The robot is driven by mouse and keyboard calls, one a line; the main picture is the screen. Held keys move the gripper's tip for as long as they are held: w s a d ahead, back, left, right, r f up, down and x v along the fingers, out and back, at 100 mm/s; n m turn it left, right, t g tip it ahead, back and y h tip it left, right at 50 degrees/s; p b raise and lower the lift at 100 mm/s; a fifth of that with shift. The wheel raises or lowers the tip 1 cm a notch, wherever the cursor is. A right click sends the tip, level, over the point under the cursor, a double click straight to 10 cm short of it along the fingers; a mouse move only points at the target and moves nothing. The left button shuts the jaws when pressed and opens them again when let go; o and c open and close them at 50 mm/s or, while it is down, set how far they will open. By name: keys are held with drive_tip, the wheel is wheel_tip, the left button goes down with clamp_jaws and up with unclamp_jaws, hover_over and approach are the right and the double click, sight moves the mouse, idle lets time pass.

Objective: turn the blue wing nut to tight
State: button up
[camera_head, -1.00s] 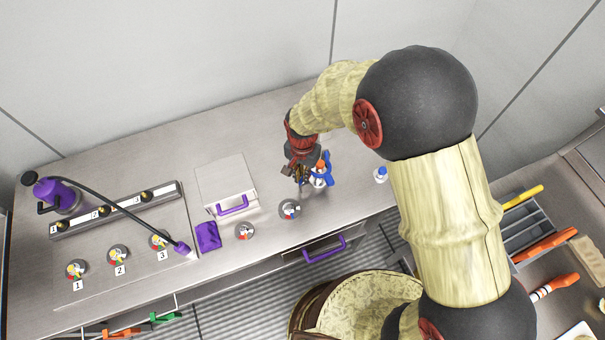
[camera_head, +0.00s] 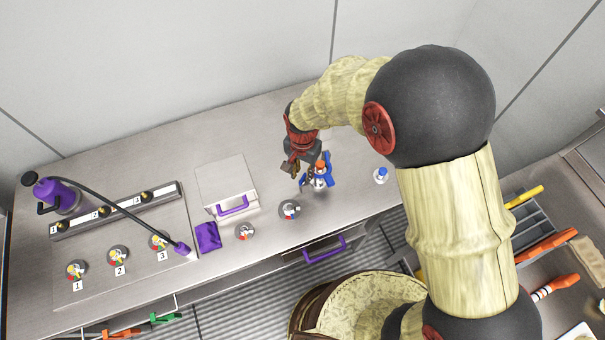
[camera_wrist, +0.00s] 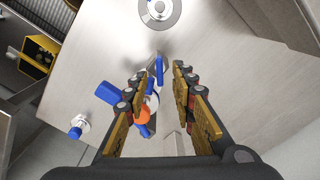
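The blue wing nut (camera_head: 328,181) belongs to an upright fitting with an orange cap and white body, at the middle right of the counter. In the wrist view, its broad blue wing (camera_wrist: 109,93) lies left of my left finger, and another blue part shows between the fingertips. My gripper (camera_wrist: 160,72) is open, with its fingers apart at and above the fitting. The left finger hides part of the fitting. I cannot tell whether either finger touches it. In the head view, my gripper (camera_head: 293,166) is just left of the orange cap.
A small blue-capped piece (camera_head: 381,175) stands to the right. The counter behind the fitting is clear.

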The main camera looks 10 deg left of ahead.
sight(303, 179)
wheel_tip(303, 179, up, 10)
idle(0.3)
drive_tip(key=shift+f, duration=0.1)
idle(0.4)
drive_tip(key=s+d+r+n+t+b, duration=0.1)
drive_tip(key=s+d+r+t+b, duration=0.1)
drive_tip(key=d, duration=0.7)
drive_tip(key=s+d+r+n+t+b, duration=0.1)
drive_tip(key=s+d+r+b, duration=0.3)
drive_tip(key=d, duration=0.5)
drive_tip(key=s+d+r+n+t+b, duration=0.1)
drive_tip(key=s+d+r+t+b, duration=0.1)
drive_tip(key=s+d+r, duration=0.4)
drive_tip(key=s+d+b, duration=0.1)
drive_tip(key=s+d, duration=0.1)
drive_tip(key=d, duration=0.1)
drive_tip(key=shift+s+r+t, duration=0.2)
drive_tip(key=shift+r+t, duration=0.1)
drive_tip(key=shift+r, duration=0.05)
